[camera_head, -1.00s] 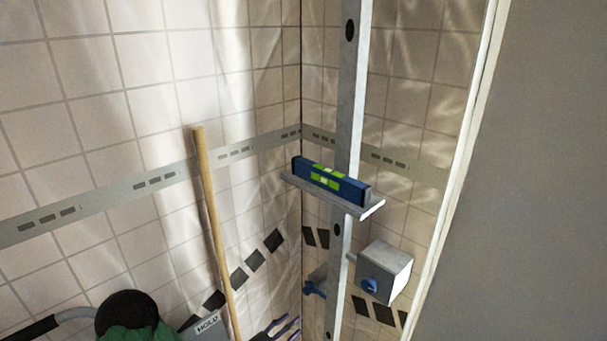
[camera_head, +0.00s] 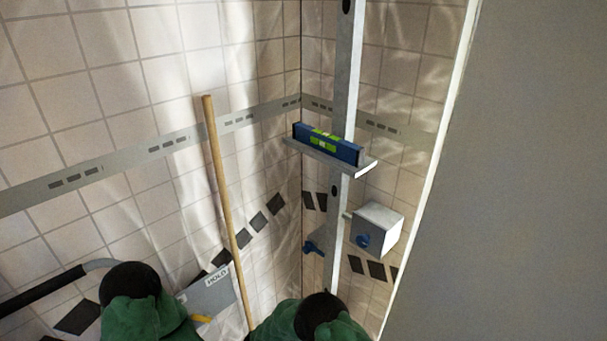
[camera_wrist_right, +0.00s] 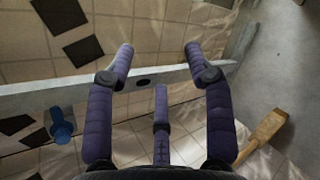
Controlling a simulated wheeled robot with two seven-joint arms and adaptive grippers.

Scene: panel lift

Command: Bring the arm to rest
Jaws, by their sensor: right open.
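My right gripper (camera_wrist_right: 158,62) shows in the right wrist view with its purple padded fingers spread and nothing between them. A grey metal post (camera_wrist_right: 75,93) with a dark hole crosses behind the fingers. A blue knob (camera_wrist_right: 61,127) is left of the fingers. In the head view, green and black parts of my arms (camera_head: 142,305) show at the bottom left and bottom middle (camera_head: 312,322). Neither gripper shows in the head view, and my left gripper is out of sight.
The upright post (camera_head: 346,85) carries a ledge with a blue level (camera_head: 327,144). A grey box (camera_head: 378,228) is beside it. A wooden pole (camera_head: 221,190) leans at the left near a grey "HOLD" panel (camera_head: 207,296). A grey wall (camera_head: 500,170) fills the right.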

